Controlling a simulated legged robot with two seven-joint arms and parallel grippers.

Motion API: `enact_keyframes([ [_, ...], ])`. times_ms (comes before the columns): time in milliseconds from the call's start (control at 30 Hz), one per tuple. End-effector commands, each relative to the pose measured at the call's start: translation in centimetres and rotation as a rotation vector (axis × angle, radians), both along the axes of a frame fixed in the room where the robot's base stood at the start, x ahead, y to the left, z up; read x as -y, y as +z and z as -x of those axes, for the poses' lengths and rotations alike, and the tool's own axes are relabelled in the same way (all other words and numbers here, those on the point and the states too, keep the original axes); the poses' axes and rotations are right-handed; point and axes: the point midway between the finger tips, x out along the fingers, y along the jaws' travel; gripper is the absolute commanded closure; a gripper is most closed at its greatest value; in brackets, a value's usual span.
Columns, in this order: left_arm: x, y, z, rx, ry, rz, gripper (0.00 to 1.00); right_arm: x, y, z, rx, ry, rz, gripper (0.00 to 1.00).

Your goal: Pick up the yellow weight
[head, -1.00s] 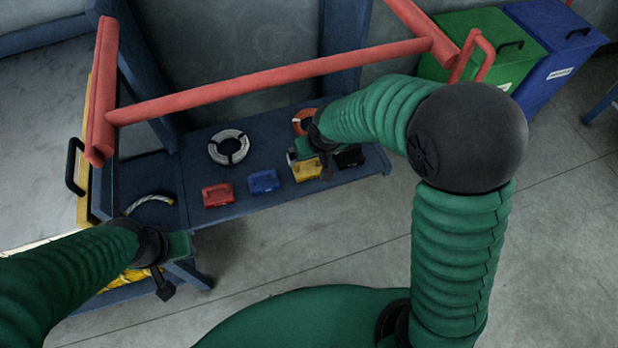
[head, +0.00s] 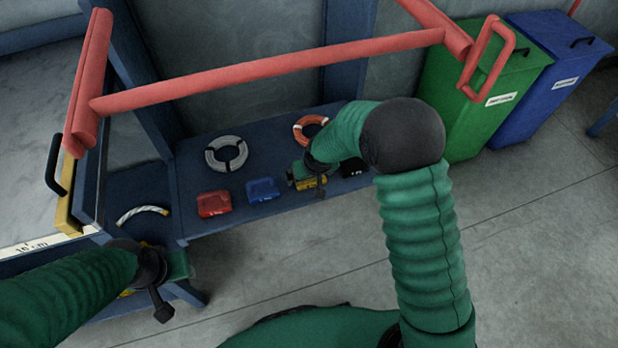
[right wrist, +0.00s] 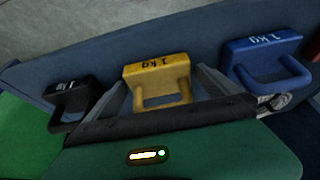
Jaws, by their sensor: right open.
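The yellow weight (head: 312,183), marked 1 kg, sits on the blue bench, partly hidden by my right gripper (head: 308,172). In the right wrist view the yellow weight (right wrist: 157,72) shows its block and handle between the two spread fingers of my right gripper (right wrist: 162,88). The fingers stand on either side of the handle, apart from each other. I cannot tell whether they touch it. My left gripper (head: 165,292) hangs at the lower left, far from the weight; its jaw opening is unclear.
A blue weight (head: 263,190) and a red weight (head: 214,204) sit left of the yellow one, and a black weight (head: 352,167) right. Grey (head: 226,154) and orange (head: 311,129) rings lie behind. A red rail (head: 270,70) crosses above the bench (head: 190,228).

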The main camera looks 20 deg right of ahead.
Motion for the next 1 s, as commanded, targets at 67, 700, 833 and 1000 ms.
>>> enact_keyframes([
  [67, 0.01, 0.05, -0.01, 0.0, 0.0, 0.0, 0.64, 0.01, 0.04, 0.01, -0.001, 0.0, 0.0, 0.01],
  [700, 0.01, 0.05, 0.0, 0.0, 0.0, 0.0, 0.64, -0.1, 0.09, 0.06, -0.001, 0.002, 0.0, 0.85],
  [833, 0.01, 0.08, 0.0, 0.0, 0.0, 0.0, 0.64, -0.11, 0.3, -0.09, 0.004, 0.001, -0.001, 0.91],
  [1000, 0.01, 0.14, 0.0, 0.0, 0.0, 0.0, 0.64, -0.09, 0.36, -0.08, 0.004, 0.001, -0.001, 0.91],
])
